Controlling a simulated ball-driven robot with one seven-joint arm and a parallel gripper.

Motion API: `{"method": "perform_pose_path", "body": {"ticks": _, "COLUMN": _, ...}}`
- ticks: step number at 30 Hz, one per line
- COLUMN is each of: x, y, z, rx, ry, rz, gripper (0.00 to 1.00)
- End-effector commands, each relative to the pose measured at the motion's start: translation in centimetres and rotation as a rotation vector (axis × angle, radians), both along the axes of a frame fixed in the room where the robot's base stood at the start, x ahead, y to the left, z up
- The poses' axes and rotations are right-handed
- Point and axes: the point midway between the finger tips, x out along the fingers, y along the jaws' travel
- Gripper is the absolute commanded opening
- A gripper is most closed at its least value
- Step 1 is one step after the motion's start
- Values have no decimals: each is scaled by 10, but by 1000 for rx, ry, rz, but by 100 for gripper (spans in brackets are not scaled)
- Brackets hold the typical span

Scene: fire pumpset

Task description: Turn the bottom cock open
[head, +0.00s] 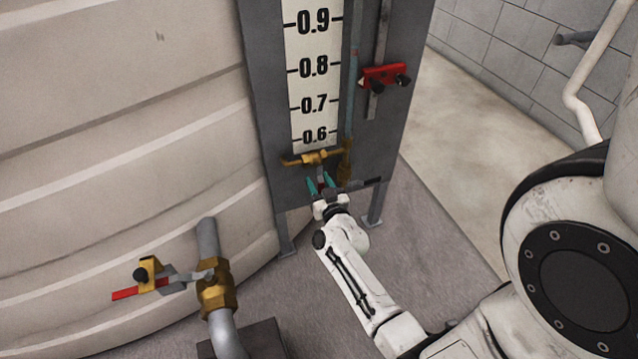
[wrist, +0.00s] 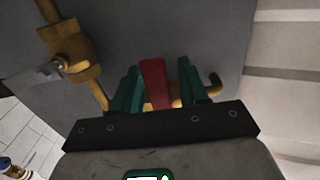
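The bottom cock (head: 315,157) is a brass fitting at the foot of the gauge, just below the 0.6 mark, in the head view. In the wrist view its red lever (wrist: 154,80) stands between the two teal fingers of my gripper (wrist: 160,68). The fingers are apart, with a gap visible on the right side of the lever; the left finger is very close to it, and I cannot tell if they touch. In the head view my gripper (head: 320,179) is just below the cock, pointing up at it. The lever is mostly hidden there.
The grey gauge panel (head: 270,110) stands beside a large ribbed tank (head: 120,120). A red clamp (head: 385,77) sits higher on the panel. A brass valve (head: 215,287) with a red-tipped handle is at lower left. Floor right of the panel is clear.

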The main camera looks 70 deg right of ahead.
Motion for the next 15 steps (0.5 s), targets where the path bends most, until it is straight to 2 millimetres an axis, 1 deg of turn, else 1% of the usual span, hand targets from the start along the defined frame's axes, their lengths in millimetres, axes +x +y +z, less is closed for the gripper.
{"method": "perform_pose_path", "body": {"ticks": 1, "x": 0, "y": 0, "z": 0, "rx": 0, "ry": 0, "rz": 0, "gripper": 38}}
{"method": "perform_pose_path", "body": {"ticks": 2, "x": 0, "y": 0, "z": 0, "rx": 0, "ry": 0, "rz": 0, "gripper": 35}}
{"method": "perform_pose_path", "body": {"ticks": 13, "x": 0, "y": 0, "z": 0, "rx": 0, "ry": 0, "rz": 0, "gripper": 0}}
{"method": "perform_pose_path", "body": {"ticks": 15, "x": 0, "y": 0, "z": 0, "rx": 0, "ry": 0, "rz": 0, "gripper": 0}}
